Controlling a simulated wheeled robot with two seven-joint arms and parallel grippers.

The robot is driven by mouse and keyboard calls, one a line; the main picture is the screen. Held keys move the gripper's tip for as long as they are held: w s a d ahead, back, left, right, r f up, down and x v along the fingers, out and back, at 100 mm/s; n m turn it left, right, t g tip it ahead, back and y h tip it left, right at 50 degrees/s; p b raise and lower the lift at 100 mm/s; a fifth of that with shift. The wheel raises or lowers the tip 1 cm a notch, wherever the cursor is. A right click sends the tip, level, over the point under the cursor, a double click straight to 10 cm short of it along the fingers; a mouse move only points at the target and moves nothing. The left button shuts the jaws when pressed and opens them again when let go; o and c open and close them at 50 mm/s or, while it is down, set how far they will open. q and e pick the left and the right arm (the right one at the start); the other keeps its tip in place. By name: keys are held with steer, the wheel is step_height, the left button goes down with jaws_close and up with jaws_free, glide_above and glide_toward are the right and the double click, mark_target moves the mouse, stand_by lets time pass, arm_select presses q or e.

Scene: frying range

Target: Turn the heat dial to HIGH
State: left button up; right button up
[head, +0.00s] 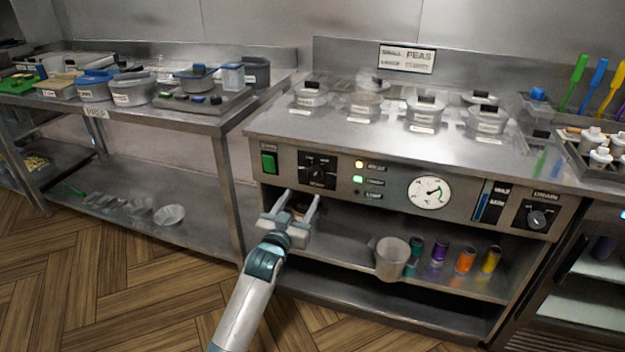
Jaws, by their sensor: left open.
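The heat dial appears to be the black knob (318,172) on a dark plate at the left of the range's front panel. Its label and pointer setting are too small to read surely. My left gripper (298,203) is open and empty, just below and slightly left of this knob. Its two fingers point up toward the panel and stand apart, with no visible hold on the knob. My right gripper is out of view.
The panel carries a green switch (269,163), indicator lights (359,165), a round gauge (430,192) and another black knob (537,217) at right. A metal cup (392,258) and coloured jars (465,261) stand on the shelf below. Lidded pots (425,113) sit on top.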

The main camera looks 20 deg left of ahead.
mark_target(314, 176)
arm_select(q)
steer(key=w, duration=0.9)
steer(key=shift+w, duration=1.3)
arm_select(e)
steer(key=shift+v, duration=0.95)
arm_select(q)
steer(key=c, duration=1)
steer(key=shift+c, duration=0.2)
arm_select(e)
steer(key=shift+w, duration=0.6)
